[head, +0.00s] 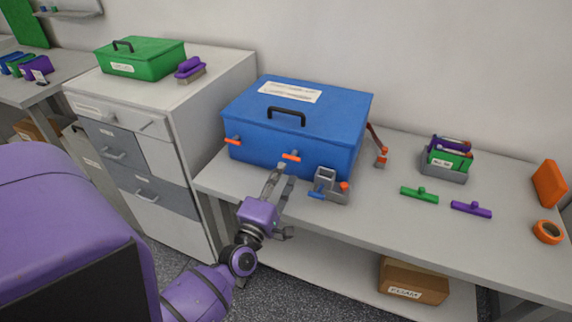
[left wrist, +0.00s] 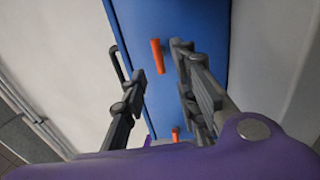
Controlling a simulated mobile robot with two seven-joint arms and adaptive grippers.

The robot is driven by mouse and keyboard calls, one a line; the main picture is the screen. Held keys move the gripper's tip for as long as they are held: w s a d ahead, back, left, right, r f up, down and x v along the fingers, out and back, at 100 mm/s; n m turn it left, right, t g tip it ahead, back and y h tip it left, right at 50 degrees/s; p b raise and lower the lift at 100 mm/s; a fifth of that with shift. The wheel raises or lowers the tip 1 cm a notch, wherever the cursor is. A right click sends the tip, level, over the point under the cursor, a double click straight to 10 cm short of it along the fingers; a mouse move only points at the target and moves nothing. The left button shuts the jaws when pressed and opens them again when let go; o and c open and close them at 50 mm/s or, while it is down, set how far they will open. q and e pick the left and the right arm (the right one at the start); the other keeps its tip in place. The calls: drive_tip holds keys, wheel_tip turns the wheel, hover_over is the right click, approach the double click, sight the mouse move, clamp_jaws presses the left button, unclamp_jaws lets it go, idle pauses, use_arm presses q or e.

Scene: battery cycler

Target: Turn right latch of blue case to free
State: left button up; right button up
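The blue case (head: 265,140) stands shut on the bench, with a black handle (head: 287,115) on its lid. Its right latch (head: 291,155) is an orange bar lying roughly sideways on the front face. The left latch (head: 232,140) is a similar orange bar. My left gripper (head: 280,180) is open and empty just in front of and below the right latch. In the left wrist view, the right latch (left wrist: 157,55) shows between the spread fingers, and the left latch (left wrist: 176,135) shows lower down. Contact with the latch cannot be told. My right gripper is out of view.
A grey fixture (head: 329,184) with orange and blue parts stands close to the right of my left gripper. Farther right are a grey holder (head: 443,174), a green piece (head: 419,194) and a purple piece (head: 471,209). A drawer cabinet (head: 160,120) stands left.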

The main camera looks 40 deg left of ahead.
use_arm(q)
drive_tip(key=v, duration=0.6)
drive_tip(key=shift+s, duration=0.3)
drive_tip(key=s+d+f+m+g+h+p, duration=0.1)
drive_tip(key=s+d+f+m+g+p, duration=0.1)
drive_tip(key=s+d+f+m, duration=0.3)
drive_tip(key=s+d+f+m+g+h+p, duration=0.2)
drive_tip(key=s+d+f+m+g, duration=0.3)
drive_tip(key=s+m, duration=0.4)
drive_tip(key=s+d+f+m+g+h+p, duration=0.2)
drive_tip(key=s+d+f+m+g, duration=0.2)
drive_tip(key=s, duration=0.9)
wheel_tip(320, 180, down, 3)
drive_tip(key=d+m, duration=0.1)
drive_tip(key=m, duration=0.2)
drive_tip(key=shift+d+p, duration=0.3)
drive_tip(key=shift+p, duration=0.05)
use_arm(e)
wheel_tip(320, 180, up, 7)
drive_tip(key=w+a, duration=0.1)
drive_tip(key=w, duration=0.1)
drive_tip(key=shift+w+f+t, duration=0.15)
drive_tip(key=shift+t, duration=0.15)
use_arm(q)
drive_tip(key=shift+w+f, duration=0.1)
drive_tip(key=shift+f, duration=0.05)
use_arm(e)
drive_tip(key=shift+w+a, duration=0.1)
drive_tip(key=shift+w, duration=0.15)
